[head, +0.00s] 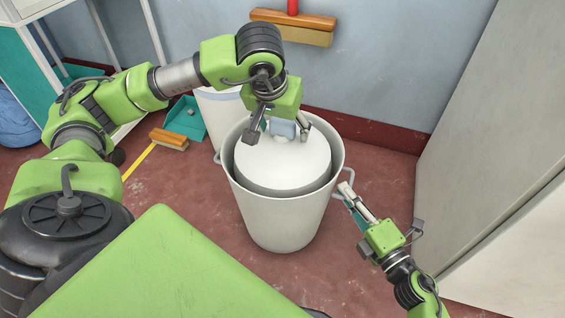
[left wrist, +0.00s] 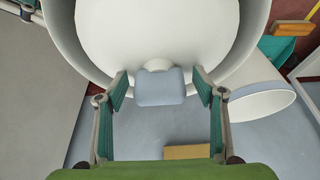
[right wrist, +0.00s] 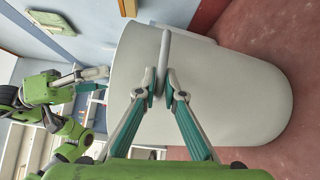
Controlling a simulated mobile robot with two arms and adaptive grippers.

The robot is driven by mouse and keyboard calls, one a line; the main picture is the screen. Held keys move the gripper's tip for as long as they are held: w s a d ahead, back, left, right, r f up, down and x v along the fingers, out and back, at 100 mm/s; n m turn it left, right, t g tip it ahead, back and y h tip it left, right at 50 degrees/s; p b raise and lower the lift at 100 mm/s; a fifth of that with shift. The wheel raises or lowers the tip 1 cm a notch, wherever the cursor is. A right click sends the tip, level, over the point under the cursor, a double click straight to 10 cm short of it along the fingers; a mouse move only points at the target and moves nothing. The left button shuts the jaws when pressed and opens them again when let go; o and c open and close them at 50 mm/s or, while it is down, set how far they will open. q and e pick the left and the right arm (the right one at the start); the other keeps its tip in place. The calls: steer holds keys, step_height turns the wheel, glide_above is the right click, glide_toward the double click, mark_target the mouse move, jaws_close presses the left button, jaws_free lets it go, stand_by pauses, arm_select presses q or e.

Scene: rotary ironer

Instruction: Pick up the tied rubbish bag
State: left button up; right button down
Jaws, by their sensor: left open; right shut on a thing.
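The white rubbish bag (head: 285,168) sits inside a pale grey bin (head: 272,215), its rounded top near the rim. Its tied top is a blue-grey knot (head: 284,129), which also shows in the left wrist view (left wrist: 160,87). My left gripper (head: 278,134) is open over the bag, with one finger on each side of the knot and gaps between. My right gripper (head: 347,190) is shut on the bin's side handle (head: 350,174). In the right wrist view the handle (right wrist: 166,48) passes between the closed fingertips (right wrist: 158,88). The lower bag is hidden in the bin.
A second white bin (head: 215,112) stands behind, by the wall. A teal dustpan (head: 186,116) and a yellow-handled brush (head: 169,139) lie at left. A broom head (head: 293,27) is on the back wall. A grey cabinet (head: 480,150) closes off the right side.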

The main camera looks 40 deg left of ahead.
arm_select(q)
steer(key=shift+c, duration=0.5)
arm_select(e)
steer(key=shift+f, duration=0.1)
arm_select(q)
jaws_close()
steer(key=shift+r, duration=5.15)
steer(key=shift+w, duration=0.1)
arm_select(e)
steer(key=c, duration=2)
jaws_free()
steer(key=shift+c, duration=0.2)
steer(key=shift+d, duration=0.15)
steer(key=v, duration=1.1)
steer(key=shift+s+d, duration=0.2)
steer(key=shift+d, duration=0.15)
